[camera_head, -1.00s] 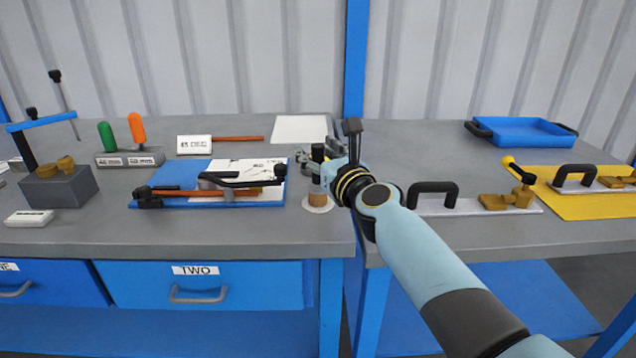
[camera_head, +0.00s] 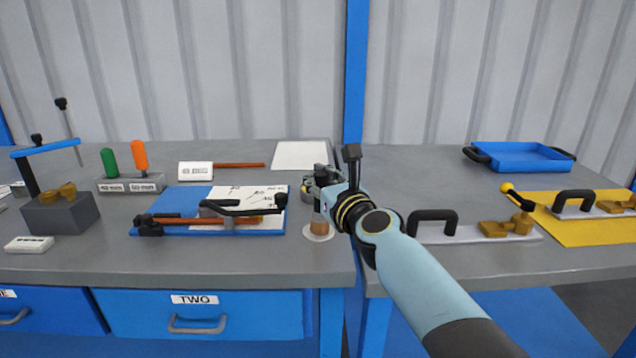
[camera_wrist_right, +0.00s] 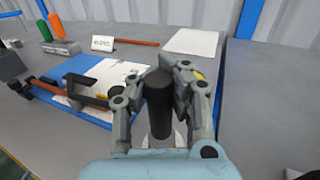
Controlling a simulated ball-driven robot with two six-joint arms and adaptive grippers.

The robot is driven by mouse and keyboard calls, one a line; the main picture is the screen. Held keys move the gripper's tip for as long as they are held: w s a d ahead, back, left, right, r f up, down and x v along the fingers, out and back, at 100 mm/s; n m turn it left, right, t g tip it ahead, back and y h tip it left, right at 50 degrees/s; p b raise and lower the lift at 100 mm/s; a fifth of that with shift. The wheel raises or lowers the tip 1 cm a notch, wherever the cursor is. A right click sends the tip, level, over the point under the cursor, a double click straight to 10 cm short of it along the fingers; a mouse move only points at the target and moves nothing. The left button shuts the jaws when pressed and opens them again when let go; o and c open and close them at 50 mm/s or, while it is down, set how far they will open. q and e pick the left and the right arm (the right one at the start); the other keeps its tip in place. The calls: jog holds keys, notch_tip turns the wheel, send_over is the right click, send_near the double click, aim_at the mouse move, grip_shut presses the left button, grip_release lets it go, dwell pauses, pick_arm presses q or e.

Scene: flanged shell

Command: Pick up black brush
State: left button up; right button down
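The black brush (camera_head: 320,222) stands upright on a white disc (camera_head: 318,237) near the front right edge of the left table. Its brown lower part shows in the head view. In the right wrist view its black handle (camera_wrist_right: 159,100) stands between the fingers of my right gripper (camera_wrist_right: 160,75). In the head view my right gripper (camera_head: 322,181) is at the height of the handle and hides it. The fingers are open around the handle, with narrow gaps at its sides; contact is unclear. My left gripper is in neither view.
Left of the brush lies a blue board (camera_head: 170,232) with a paper and a black-handled tool. A white sheet (camera_head: 300,154) lies behind. A blue tray (camera_head: 520,157) and a black-handled float (camera_head: 470,234) are on the right table. A blue post (camera_head: 356,80) rises behind the gripper.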

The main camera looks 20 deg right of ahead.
jog(key=r+p, duration=0.3)
jog(key=r, duration=0.1)
jog(key=shift+s+d+r, duration=0.1)
jog(key=shift+s+d, duration=0.05)
jog(key=shift+d, duration=0.1)
jog(key=s+d+r+p, duration=0.6)
jog(key=d, duration=0.3)
jog(key=shift+s+d, duration=0.15)
jog(key=shift+m, duration=0.3)
